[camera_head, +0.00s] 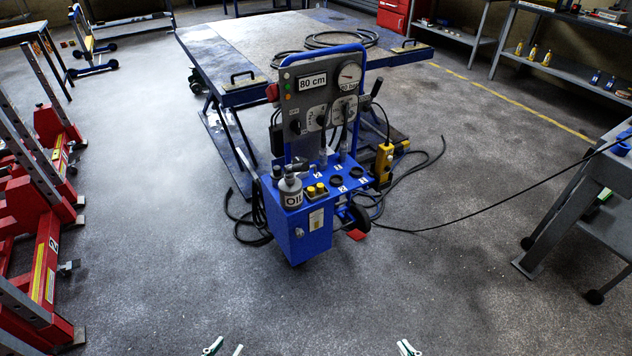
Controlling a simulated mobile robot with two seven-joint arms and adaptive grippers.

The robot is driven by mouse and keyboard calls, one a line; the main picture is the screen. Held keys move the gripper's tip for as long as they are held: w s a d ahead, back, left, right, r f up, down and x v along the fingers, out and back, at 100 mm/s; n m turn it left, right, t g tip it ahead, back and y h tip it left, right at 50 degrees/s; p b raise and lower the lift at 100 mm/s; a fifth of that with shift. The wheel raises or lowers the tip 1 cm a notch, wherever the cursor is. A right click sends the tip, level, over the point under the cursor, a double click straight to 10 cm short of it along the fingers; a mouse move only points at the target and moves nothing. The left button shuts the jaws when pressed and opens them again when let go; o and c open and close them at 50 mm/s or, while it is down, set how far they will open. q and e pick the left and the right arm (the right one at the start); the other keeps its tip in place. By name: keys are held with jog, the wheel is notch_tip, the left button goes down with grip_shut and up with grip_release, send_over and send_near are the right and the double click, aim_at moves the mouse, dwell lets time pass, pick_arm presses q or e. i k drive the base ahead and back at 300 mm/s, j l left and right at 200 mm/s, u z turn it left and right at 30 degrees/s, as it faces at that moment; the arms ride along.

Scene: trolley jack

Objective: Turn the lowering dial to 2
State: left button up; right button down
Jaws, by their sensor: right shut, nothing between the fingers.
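A blue wheeled control cart (304,230) stands mid-floor, with an upright grey panel (303,100) facing me. The panel carries two dark knobs beside pale scale plates: a left dial (297,127) and a right dial (346,108). Their markings are too small to read, so I cannot tell which is the lowering dial or its setting. My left gripper (225,347) shows at the bottom edge, its two fingertips apart and nothing seen between them. My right gripper (408,347) shows at the bottom edge further right, shut and empty. Both are far in front of the cart.
The panel has an "80 cm" display (312,82) and a round gauge (350,73). A lift table (220,48) stands behind. Red stands (48,240) line the left. Floor before the cart is clear.

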aim_at(319, 120)
jog(key=i+l, duration=0.2)
jog(key=i+l+u, duration=0.1)
jog(key=l, duration=0.35)
jog(key=i+l, duration=0.25)
jog(key=i+l+u, duration=0.1)
jog(key=l, duration=0.3)
jog(key=i+l, duration=0.3)
jog(key=i+l+u, duration=0.1)
jog(key=l, duration=0.3)
jog(key=i+l, duration=0.2)
jog(key=l, duration=0.15)
jog(key=u, duration=0.05)
